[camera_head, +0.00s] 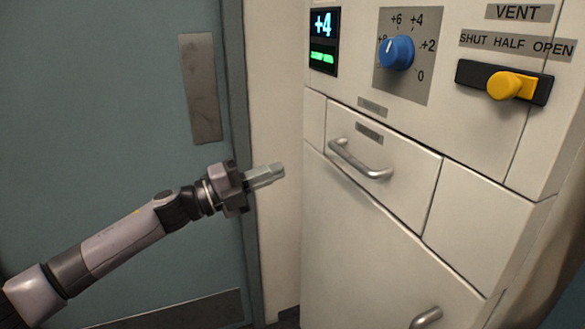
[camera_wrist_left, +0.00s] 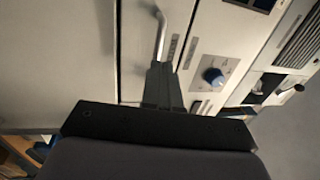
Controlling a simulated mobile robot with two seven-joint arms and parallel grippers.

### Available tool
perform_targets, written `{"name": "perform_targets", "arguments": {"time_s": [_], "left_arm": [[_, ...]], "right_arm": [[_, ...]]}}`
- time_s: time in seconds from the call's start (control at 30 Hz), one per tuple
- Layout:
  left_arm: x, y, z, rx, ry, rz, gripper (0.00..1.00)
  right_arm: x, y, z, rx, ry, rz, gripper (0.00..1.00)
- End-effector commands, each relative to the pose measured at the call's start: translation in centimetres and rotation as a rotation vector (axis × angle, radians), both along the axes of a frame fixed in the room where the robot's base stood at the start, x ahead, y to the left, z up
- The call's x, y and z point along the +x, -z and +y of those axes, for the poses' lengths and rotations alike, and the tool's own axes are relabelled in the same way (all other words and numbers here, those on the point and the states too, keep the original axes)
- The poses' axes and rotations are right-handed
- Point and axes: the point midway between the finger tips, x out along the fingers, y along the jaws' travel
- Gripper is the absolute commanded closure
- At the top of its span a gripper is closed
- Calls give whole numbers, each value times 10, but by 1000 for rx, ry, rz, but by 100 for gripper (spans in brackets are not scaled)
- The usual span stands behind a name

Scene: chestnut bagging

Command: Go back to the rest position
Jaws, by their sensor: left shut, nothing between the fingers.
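My left gripper (camera_head: 266,176) reaches in from the left in the head view. Its fingers are shut with nothing between them, in front of the pale wall strip beside the cabinet and apart from the drawer. In the left wrist view the shut fingers (camera_wrist_left: 163,85) point toward the cabinet front, with the drawer handle (camera_wrist_left: 160,35) just beyond their tips. The same handle (camera_head: 360,162) shows in the head view, on a closed drawer (camera_head: 395,190). My right gripper is in neither view.
The cabinet carries a blue knob (camera_head: 397,53), a display reading +4 (camera_head: 323,24) and a yellow vent lever (camera_head: 510,86) at about HALF. A lower handle (camera_head: 426,318) sits at the bottom. A blue-grey door (camera_head: 100,110) with a metal plate (camera_head: 200,88) stands at the left.

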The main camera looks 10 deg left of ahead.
Motion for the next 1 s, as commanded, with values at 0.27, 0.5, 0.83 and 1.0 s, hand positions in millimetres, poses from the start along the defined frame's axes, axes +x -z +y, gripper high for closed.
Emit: {"name": "perform_targets", "arguments": {"time_s": [0.27,0.5,0.83,1.0], "left_arm": [[-17,7,23,-2,2,2,100],[-29,41,7,-117,-23,127,100],[-72,137,-13,-443,-184,522,100],[-105,188,-9,-595,-308,740,100]], "right_arm": [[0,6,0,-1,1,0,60],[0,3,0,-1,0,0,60],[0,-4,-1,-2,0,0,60],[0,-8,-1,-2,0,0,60]]}}
